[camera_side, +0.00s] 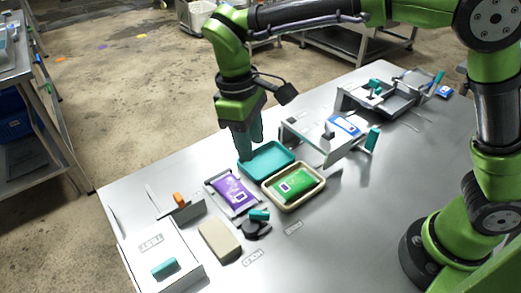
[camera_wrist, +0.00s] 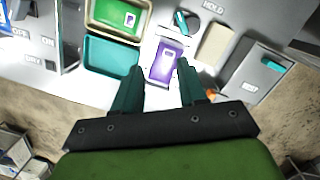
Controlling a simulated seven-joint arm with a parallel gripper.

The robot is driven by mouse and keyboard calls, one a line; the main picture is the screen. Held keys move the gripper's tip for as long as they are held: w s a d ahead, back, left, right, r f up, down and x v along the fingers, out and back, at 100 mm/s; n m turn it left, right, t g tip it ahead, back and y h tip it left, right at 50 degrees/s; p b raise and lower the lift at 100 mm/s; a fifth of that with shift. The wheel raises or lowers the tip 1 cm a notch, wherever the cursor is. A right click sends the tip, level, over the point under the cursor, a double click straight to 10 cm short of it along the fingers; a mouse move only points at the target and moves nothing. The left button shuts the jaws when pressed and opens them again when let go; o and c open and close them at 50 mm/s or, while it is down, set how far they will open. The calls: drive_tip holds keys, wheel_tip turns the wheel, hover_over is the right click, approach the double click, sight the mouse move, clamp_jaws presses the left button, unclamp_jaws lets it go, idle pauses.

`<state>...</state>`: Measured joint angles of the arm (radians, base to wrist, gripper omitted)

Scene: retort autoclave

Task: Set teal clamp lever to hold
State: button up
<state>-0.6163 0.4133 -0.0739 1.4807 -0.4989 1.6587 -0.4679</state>
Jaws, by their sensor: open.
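A teal clamp lever (camera_side: 259,214) sits on a round black base on the table, beside the tan block and in front of the purple pouch. It also shows in the wrist view (camera_wrist: 181,22), near the top edge. A HOLD label (camera_side: 253,257) is printed on the table near it, and a second label (camera_side: 293,228) is too small to read. In the side view the lever does not clearly point at either label. My gripper (camera_side: 248,148) is open and empty, above the far end of the teal tray. In the wrist view its fingers (camera_wrist: 159,69) are spread, with the purple pouch beyond them.
A purple pouch (camera_side: 232,190) lies on a metal plate. A green pouch (camera_side: 295,184) lies in a beige tray beside the teal tray (camera_side: 266,152). Metal fixtures stand behind right.

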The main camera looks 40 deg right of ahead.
sight(259, 212)
drive_tip(key=shift+a+n+g+h, duration=1.05)
drive_tip(key=shift+a+n, duration=0.55)
drive_tip(key=shift+a, duration=1.8)
drive_tip(key=x, duration=1.6)
drive_tip(key=shift+d+f, duration=0.1)
drive_tip(key=shift+d, duration=0.1)
drive_tip(key=shift+c, duration=0.3)
clamp_jaws()
